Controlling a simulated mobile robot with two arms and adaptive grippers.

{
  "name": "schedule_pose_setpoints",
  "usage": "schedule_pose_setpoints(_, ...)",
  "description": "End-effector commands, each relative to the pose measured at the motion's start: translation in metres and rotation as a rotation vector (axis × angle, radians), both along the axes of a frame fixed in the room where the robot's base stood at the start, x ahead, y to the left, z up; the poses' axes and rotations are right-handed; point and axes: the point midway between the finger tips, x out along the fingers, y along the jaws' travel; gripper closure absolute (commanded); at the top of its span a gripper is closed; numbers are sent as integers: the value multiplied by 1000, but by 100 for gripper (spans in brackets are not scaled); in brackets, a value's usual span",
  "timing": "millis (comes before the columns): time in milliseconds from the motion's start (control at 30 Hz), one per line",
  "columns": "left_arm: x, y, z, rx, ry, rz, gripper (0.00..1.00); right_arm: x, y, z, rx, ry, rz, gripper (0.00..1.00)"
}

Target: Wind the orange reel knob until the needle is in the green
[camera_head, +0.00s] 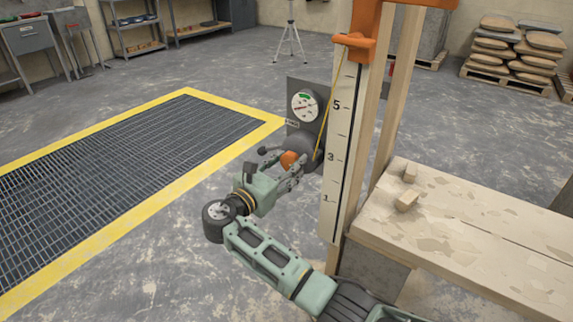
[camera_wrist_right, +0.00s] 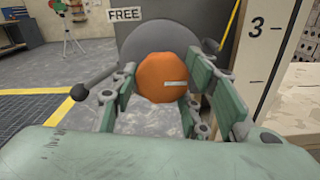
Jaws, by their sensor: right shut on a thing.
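The orange reel knob (camera_head: 289,159) sits on the front of the grey reel (camera_head: 305,147). In the right wrist view the knob (camera_wrist_right: 162,78) carries a white mark that lies nearly level. My right gripper (camera_head: 291,163) is shut on the knob, a finger on each side. The round gauge (camera_head: 305,106) is above the reel on a dark plate, with a green band near its top; its needle is too small to read surely. A "FREE" label (camera_wrist_right: 124,14) shows above the reel. A yellow cord runs up from the reel. My left gripper is not in view.
A scale board (camera_head: 341,150) with numbers stands right of the reel. A wooden bench (camera_head: 470,235) with small wood blocks is at the right. A dark lever with a ball end (camera_wrist_right: 79,91) sticks out left of the knob. A yellow-edged floor grating (camera_head: 110,155) lies left.

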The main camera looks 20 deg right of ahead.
Motion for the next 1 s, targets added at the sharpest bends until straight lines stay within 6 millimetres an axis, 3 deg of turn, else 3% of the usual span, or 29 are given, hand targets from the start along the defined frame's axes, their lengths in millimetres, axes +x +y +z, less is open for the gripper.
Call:
schedule_pose_setpoints(200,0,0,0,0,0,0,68,1,1,1,-1,-2,4,84)
schedule_pose_setpoints(567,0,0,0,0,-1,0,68,1,1,2,43,-56,5,85)
schedule_pose_setpoints(1000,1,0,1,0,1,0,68,1,2,2,261,-337,8,85)
